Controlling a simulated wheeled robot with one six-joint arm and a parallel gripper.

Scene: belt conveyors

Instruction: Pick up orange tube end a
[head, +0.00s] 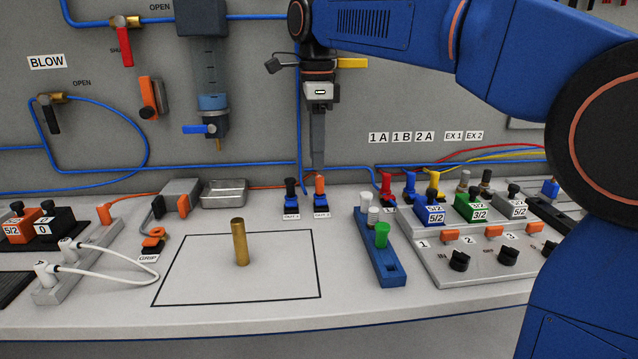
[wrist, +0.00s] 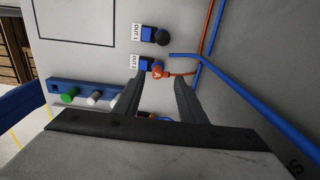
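The orange tube end a (head: 320,188) stands upright in the blue block labelled OUT 2 (head: 321,208). In the wrist view the orange end (wrist: 157,72) carries a letter A, and an orange tube runs from it to the right. My gripper (head: 318,171) points down directly above it in the head view. In the wrist view the two fingers of my gripper (wrist: 160,77) are apart, with the orange end showing between their tips. I cannot tell whether either finger touches it.
The OUT 1 block with a black end (head: 290,188) stands close on the left. A blue rack (head: 388,268) with coloured plugs is at the right. A brass cylinder (head: 240,243) stands in the outlined square. Blue tubing (head: 340,168) runs along the wall behind.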

